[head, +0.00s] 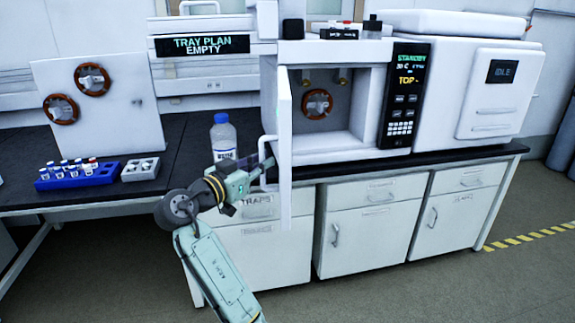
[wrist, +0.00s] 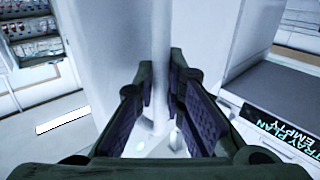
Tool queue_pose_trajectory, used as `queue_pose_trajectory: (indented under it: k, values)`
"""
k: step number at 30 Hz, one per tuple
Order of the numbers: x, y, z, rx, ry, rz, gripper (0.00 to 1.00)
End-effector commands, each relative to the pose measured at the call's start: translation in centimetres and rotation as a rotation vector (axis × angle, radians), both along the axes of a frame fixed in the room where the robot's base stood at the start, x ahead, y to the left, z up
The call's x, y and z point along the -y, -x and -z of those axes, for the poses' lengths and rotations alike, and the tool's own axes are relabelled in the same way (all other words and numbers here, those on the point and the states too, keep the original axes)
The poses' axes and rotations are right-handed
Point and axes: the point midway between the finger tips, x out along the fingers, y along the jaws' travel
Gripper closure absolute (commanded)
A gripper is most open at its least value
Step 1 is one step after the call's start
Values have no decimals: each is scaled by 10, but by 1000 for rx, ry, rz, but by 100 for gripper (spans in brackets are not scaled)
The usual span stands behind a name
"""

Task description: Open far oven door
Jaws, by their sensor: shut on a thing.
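The white oven (head: 340,148) stands on the bench in the head view, with its dark cavity showing. Its door (head: 285,155) stands swung out, seen nearly edge-on at the left side of the opening. A white bar handle (head: 263,178) is on the door's left face. My gripper (head: 266,164) is at the handle. In the wrist view, the two dark fingers (wrist: 162,100) are shut on the vertical white handle bar (wrist: 160,45), with the pale door surface beside it. The exact contact is partly hidden by the fingers.
A blue-capped bottle (head: 223,138) stands on the bench just left of the door and close to my gripper. A blue vial rack (head: 78,174) and a grey block (head: 140,169) lie further left. The oven's control panel (head: 404,95) is right of the cavity.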

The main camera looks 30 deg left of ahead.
Motion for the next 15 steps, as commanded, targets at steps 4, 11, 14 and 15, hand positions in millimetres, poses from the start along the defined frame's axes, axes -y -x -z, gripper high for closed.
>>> queue_pose_trajectory:
  k: [4, 11, 14, 15]
  values:
    - [-21, 10, 1, -1, 2, -7, 100]
    - [-36, 16, 1, -1, 4, -7, 100]
    - [-38, 17, 1, -1, 3, -8, 100]
    - [-39, 17, 1, -1, 3, -8, 100]
